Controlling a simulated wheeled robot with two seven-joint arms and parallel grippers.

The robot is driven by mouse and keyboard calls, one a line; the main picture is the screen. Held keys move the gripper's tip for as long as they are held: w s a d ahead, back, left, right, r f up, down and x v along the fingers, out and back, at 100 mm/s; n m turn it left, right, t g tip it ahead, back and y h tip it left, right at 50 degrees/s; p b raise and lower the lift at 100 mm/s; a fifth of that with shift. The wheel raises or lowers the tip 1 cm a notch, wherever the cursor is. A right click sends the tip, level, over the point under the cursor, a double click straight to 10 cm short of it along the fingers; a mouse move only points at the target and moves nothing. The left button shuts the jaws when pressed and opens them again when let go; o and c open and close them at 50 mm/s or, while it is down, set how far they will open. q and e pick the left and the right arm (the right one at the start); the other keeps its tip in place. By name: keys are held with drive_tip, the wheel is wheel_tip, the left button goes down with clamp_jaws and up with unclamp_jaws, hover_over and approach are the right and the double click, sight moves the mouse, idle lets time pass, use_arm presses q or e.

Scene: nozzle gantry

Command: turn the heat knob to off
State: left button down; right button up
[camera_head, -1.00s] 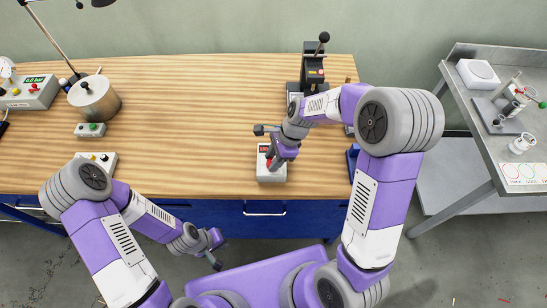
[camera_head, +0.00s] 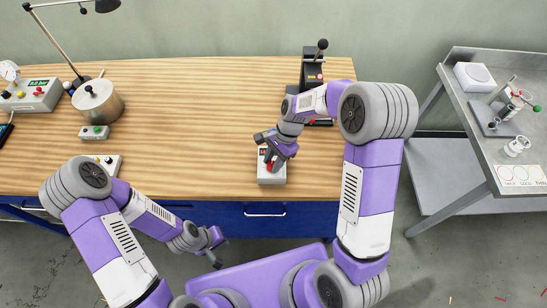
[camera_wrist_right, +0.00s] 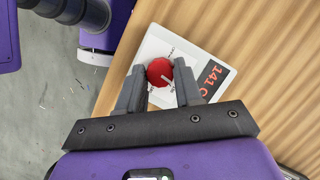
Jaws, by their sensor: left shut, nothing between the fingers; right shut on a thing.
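The heat knob is a red round knob (camera_wrist_right: 160,72) with a white pointer line, on a white control box (camera_head: 272,175) at the table's front edge. The box's dark display (camera_wrist_right: 210,75) shows red digits that look like 141. My right gripper (camera_head: 270,164) is over the box with its fingers shut on the knob, one finger on each side in the right wrist view. The small lettering around the knob is too small to read. My left gripper (camera_head: 219,263) is shut and empty, low in front of the table and away from the box.
A black lever press (camera_head: 313,70) stands behind my right arm. A metal pot (camera_head: 103,104), a gauge box (camera_head: 35,95) and small button boxes are at the table's left. The middle of the wooden table (camera_head: 190,120) is clear. A grey metal bench (camera_head: 480,140) stands at the right.

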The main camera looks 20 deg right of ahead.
drive_tip(key=n+p, duration=0.1)
drive_tip(key=n, duration=0.1)
drive_tip(key=n+g+p, duration=0.1)
drive_tip(key=n, duration=0.1)
drive_tip(key=shift+w+a+r+n+g+h, duration=0.1)
drive_tip(key=shift+w+n+g+h, duration=0.05)
drive_tip(key=shift+n+g+h, duration=0.2)
drive_tip(key=n, duration=0.2)
drive_tip(key=n+g+h+p, duration=0.1)
drive_tip(key=n, duration=0.1)
drive_tip(key=shift+a+n+h, duration=0.1)
drive_tip(key=shift+n+h, duration=0.15)
drive_tip(key=n+h, duration=0.1)
drive_tip(key=n, duration=0.3)
drive_tip(key=shift+a+n+h, duration=0.1)
drive_tip(key=shift+n+h, duration=0.2)
drive_tip(key=shift+h, duration=0.1)
drive_tip(key=n+h, duration=0.2)
drive_tip(key=n, duration=0.3)
drive_tip(key=shift+a, duration=0.15)
drive_tip(key=shift+n, duration=0.4)
drive_tip(key=o, duration=1)
drive_tip(key=shift+t, duration=0.25)
